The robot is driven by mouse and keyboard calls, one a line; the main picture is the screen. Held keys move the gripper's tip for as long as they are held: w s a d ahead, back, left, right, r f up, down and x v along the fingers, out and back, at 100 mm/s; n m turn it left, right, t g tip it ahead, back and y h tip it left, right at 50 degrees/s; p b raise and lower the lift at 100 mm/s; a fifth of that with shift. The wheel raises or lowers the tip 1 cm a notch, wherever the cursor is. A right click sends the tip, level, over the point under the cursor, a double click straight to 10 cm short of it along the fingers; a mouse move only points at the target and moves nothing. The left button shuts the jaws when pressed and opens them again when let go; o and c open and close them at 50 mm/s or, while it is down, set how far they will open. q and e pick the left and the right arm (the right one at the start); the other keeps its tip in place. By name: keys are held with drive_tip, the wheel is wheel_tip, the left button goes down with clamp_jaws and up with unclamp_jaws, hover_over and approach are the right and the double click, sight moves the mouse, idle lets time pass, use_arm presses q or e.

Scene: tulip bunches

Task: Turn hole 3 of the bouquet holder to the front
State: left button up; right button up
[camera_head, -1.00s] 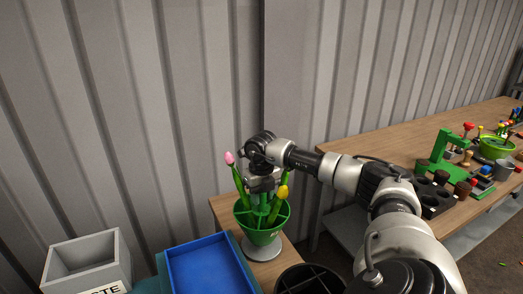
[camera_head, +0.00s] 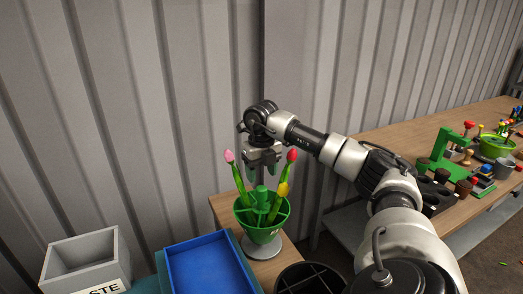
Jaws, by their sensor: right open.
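The bouquet holder (camera_head: 248,222) is a green cone-shaped bowl on a round grey base, standing on a small wooden table. It holds a pink tulip (camera_head: 230,157) at the left, a red tulip (camera_head: 291,155) at the right and a yellow tulip (camera_head: 283,188) at the front right. A green knob (camera_head: 261,193) rises from its middle. My right gripper (camera_head: 262,173) is open and empty, pointing down just above the knob, between the pink and red tulips. Hole numbers are too small to read. My left gripper is out of view.
A blue tray (camera_head: 208,266) and a grey waste box (camera_head: 85,262) stand at the lower left. A black divided container (camera_head: 308,280) is in front of the holder. A long workbench (camera_head: 400,146) at the right carries a green press (camera_head: 443,151) and other tools. A corrugated wall closes the back.

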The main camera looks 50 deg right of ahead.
drive_tip(key=shift+r, duration=1.65)
drive_tip(key=shift+r, duration=0.1)
